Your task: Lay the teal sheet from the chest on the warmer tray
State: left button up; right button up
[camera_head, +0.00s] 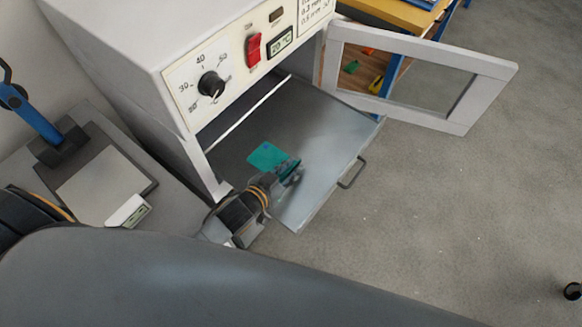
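The teal sheet (266,156) is a small flat piece over the pulled-out metal warmer tray (325,130). It looks flat on the tray or just above it; I cannot tell which. My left gripper (291,171) is at the sheet's near right edge, its fingertips overlapping that edge. The fingers are small and dark here, so I cannot tell whether they are shut on the sheet. The tray juts from the white warmer (130,60). My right gripper is not in view.
The warmer's windowed door (465,110) stands open to the right. Behind it, a blue and wooden unit (400,14) shows, with small coloured pieces through the window. A bench (170,200) with a grey plate device (105,185) is at left. The floor at right is mostly clear.

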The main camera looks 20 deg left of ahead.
pick_arm(q)
jog(key=shift+r, duration=0.2)
jog(key=shift+s+a, duration=0.1)
jog(key=shift+s, duration=0.25)
jog(key=v, duration=0.6)
jog(key=shift+s+a+r, duration=0.1)
jog(key=shift+s+r, duration=0.1)
jog(key=shift+s, duration=0.1)
